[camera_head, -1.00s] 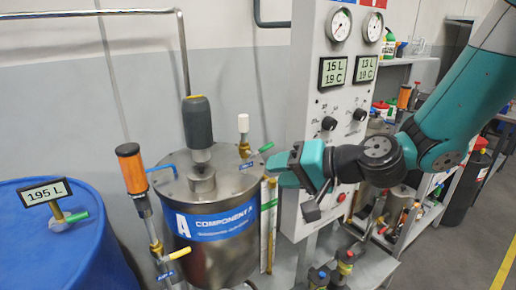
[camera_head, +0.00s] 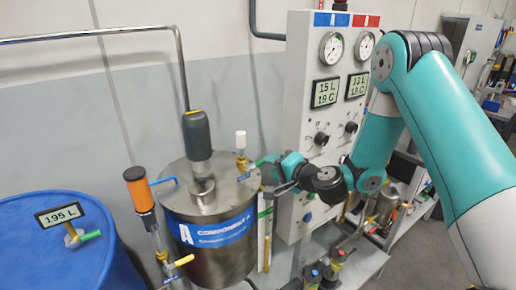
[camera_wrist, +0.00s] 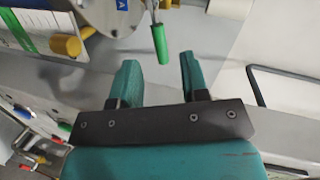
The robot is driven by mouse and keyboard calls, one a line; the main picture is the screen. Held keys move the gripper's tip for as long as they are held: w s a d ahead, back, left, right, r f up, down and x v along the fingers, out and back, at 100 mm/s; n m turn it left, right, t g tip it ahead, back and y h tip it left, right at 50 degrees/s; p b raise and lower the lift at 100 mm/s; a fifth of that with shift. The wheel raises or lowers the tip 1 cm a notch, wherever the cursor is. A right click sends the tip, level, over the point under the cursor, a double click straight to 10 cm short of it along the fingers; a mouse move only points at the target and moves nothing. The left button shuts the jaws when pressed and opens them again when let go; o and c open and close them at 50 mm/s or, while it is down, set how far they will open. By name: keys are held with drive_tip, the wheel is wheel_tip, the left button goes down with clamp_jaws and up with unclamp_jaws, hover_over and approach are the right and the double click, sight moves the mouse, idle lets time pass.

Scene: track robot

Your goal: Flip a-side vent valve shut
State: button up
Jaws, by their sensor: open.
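The A-side vent valve (camera_head: 242,163) stands on the lid of the component A tank, with a white cap on top and a green lever (camera_head: 260,162) sticking out to the right. The lever shows as a green grip (camera_wrist: 160,44) at the upper middle of the wrist view. My gripper (camera_head: 269,172) is at the right of the tank lid, beside the lever's end. In the wrist view my gripper (camera_wrist: 158,70) is open and empty. The lever's end lies just ahead of the gap between its two teal fingers. Contact is not visible.
The steel tank (camera_head: 210,232) carries a grey motor (camera_head: 197,136). A grey gauge cabinet (camera_head: 297,120) stands close behind my gripper. A blue drum (camera_head: 50,255) is at the left, and an orange-topped filter (camera_head: 139,190) is between drum and tank.

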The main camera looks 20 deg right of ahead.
sight(259, 164)
drive_tip(key=p+x, duration=0.5)
drive_tip(key=x, duration=0.2)
drive_tip(key=shift+w+a, duration=0.15)
drive_tip(key=shift+w, duration=0.1)
drive_tip(key=shift+f, duration=0.1)
